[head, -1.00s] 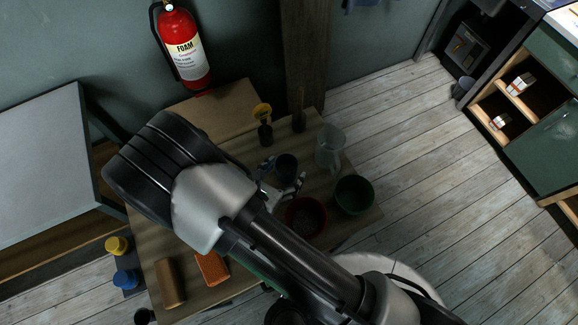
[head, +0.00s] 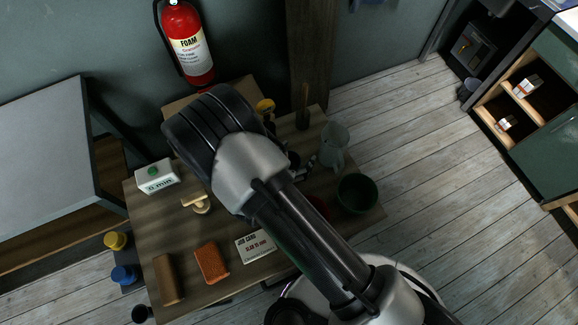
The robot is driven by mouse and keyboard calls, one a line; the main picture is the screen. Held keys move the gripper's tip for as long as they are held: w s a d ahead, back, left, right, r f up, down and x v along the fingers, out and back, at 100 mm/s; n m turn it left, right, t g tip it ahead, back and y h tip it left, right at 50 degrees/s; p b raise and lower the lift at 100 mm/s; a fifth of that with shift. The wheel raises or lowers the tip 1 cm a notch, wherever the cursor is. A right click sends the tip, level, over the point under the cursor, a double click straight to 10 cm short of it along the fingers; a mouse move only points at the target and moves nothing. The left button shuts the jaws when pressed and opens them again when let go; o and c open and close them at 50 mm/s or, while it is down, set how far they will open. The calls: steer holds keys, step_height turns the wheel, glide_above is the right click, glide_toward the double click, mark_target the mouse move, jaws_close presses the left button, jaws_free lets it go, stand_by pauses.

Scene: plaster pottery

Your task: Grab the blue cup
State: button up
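A dark cup, bluish in the earlier frame, stands on the wooden table (head: 230,258) right of my arm's wrist. Only a small dark part of the cup (head: 294,158) shows now in the head view; my arm covers the rest. My gripper (head: 304,170) shows as a small grey and black piece past the arm's right edge, close beside the cup in the picture. Its fingers are mostly hidden, so I cannot tell whether they are open, shut or touching the cup.
A clear jug (head: 333,143) and a green bowl (head: 357,193) stand right of my gripper. A red bowl (head: 319,206) is mostly hidden by my arm.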

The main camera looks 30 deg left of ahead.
steer(key=c, duration=1.1)
steer(key=shift+c, duration=0.2)
